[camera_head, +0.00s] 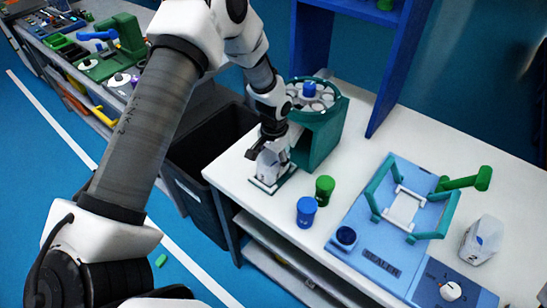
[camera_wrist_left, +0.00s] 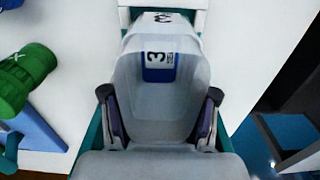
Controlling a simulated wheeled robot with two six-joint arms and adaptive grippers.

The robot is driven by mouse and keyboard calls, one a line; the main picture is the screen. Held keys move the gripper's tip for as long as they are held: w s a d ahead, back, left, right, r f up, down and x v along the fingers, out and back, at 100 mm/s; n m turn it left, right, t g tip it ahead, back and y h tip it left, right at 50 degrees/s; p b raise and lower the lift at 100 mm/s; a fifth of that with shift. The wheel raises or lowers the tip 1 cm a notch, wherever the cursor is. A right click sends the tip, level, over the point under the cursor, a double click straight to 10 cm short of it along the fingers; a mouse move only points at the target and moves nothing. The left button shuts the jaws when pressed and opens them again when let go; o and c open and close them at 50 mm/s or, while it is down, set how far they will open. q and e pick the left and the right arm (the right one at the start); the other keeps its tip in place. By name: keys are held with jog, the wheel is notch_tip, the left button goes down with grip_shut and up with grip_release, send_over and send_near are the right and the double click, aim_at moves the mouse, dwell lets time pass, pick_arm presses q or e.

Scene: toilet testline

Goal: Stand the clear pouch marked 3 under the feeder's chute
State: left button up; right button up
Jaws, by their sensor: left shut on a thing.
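The clear pouch marked 3 (camera_head: 268,170) is upright on or just above the small white-and-green base (camera_head: 288,178) at the front of the feeder (camera_head: 322,135). In the left wrist view the pouch (camera_wrist_left: 160,85) shows its open mouth and a blue label with a 3. My left gripper (camera_head: 270,148) is shut on the pouch, a finger on each side. The arm and gripper hide part of the chute, so I cannot tell exactly how the pouch lines up with it. My right gripper is not in view.
A green cup (camera_head: 325,189) and a blue cup (camera_head: 305,211) stand just right of the base. The blue sealer board (camera_head: 365,245) lies farther right, with another pouch (camera_head: 482,240) beside it. A dark bin (camera_head: 195,165) stands left of the white table (camera_head: 232,170).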

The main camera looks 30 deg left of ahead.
aim_at(273, 159)
pick_arm(q)
jog(key=shift+w, duration=0.1)
jog(key=shift+s+f, duration=0.1)
jog(key=shift+s, duration=0.1)
jog(key=o, duration=1)
jog(key=shift+w, duration=0.1)
notch_tip(273, 159, up, 12)
jog(key=shift+r+b, duration=0.2)
jog(key=shift+b, duration=0.8)
